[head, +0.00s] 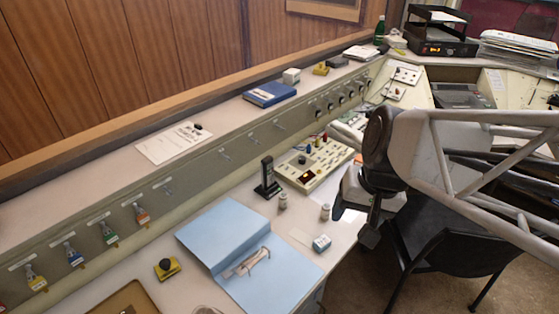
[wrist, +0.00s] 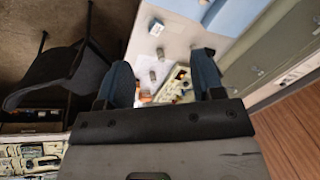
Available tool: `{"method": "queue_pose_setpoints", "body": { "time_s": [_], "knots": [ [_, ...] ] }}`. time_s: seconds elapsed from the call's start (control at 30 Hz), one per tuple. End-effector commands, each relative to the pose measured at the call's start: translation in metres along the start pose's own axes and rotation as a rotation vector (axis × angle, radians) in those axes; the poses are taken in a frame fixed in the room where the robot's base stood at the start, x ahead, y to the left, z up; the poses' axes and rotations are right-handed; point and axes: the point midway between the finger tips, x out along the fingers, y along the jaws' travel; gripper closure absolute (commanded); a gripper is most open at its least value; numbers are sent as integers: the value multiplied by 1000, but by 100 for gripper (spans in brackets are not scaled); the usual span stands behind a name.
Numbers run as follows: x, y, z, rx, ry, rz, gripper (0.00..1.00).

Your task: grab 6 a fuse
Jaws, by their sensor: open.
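Two small grey-white cylinders that look like fuses stand upright on the desk. One is the left cylinder (head: 283,201), by the black stand; the other is the right cylinder (head: 325,212), nearer my gripper. Their ratings are too small to read. In the wrist view they show between the fingers, as an upper cylinder (wrist: 160,53) and a lower cylinder (wrist: 153,75). My gripper (head: 370,228) is open and empty, above the desk to the right of both. Its two fingers stand wide apart in the wrist view (wrist: 162,60).
A small blue-and-white box (head: 321,243) lies in front of the cylinders. A black stand (head: 267,178), a keyed control panel (head: 315,164) and an open blue binder (head: 215,232) are around them. A black chair (head: 440,235) stands at the desk's right edge.

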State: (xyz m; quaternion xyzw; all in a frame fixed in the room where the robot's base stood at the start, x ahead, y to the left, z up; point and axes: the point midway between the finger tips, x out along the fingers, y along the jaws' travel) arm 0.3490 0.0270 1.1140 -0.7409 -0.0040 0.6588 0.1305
Motion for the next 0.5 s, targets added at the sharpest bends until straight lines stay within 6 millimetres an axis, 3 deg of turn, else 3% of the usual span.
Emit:
{"method": "queue_pose_setpoints", "body": {
  "time_s": [0.5],
  "knots": [
    [76, -60, -67, 460, -252, -343, 39]
  ]
}}
